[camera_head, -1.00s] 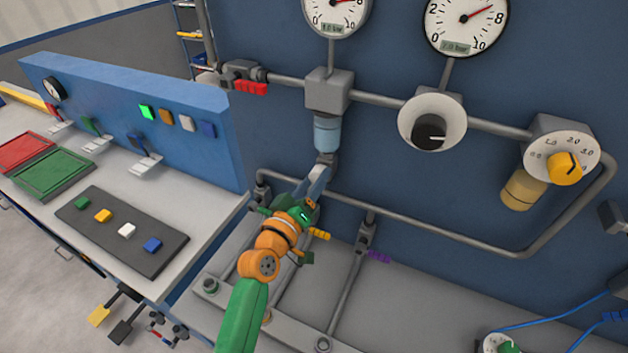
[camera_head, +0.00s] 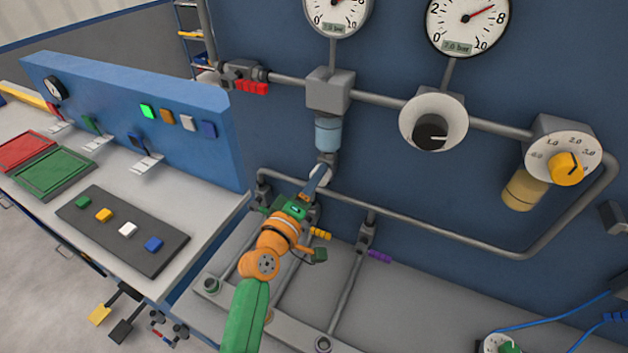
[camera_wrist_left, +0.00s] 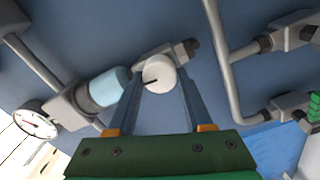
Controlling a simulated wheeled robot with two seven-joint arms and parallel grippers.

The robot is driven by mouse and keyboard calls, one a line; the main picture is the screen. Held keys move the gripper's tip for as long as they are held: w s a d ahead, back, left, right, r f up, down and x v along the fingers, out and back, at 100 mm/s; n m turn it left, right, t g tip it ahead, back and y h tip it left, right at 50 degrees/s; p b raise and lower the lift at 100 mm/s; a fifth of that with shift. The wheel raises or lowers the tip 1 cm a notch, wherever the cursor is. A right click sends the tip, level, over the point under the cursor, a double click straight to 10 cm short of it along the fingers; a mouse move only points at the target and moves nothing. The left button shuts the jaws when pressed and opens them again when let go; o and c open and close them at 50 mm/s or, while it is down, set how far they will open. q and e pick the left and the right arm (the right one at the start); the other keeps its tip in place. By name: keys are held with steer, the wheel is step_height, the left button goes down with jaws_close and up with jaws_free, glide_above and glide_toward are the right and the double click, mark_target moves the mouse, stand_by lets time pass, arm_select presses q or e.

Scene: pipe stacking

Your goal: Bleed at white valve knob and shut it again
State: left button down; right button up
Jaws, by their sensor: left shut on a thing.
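The white valve knob (camera_wrist_left: 158,76) is a small round knob with a dark pointer line, below the light-blue filter bowl (camera_head: 327,134) on the pipe. In the head view only part of the knob (camera_head: 320,170) shows behind my fingers. My left gripper (camera_head: 317,180) reaches up to it from below. In the left wrist view its two blue-grey fingers (camera_wrist_left: 159,80) are shut on the knob, one on each side. The knob's far side is hidden. My right gripper is in neither view.
Two gauges (camera_head: 336,8) (camera_head: 467,18) sit above the pipe. A black knob (camera_head: 431,135) and a yellow dial knob (camera_head: 567,168) are to the right. A red valve handle (camera_head: 252,88) is at the upper left. Lower pipes run close around my gripper.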

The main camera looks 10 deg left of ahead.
arm_select(q)
steer(key=shift+r, duration=0.15)
steer(key=c, duration=0.5)
jaws_free()
steer(key=shift+o, duration=1)
steer(key=shift+w+d, duration=0.1)
steer(key=shift+w, duration=0.1)
steer(key=s+a+b, duration=0.1)
steer(key=s, duration=0.6)
steer(key=shift+a, duration=0.15)
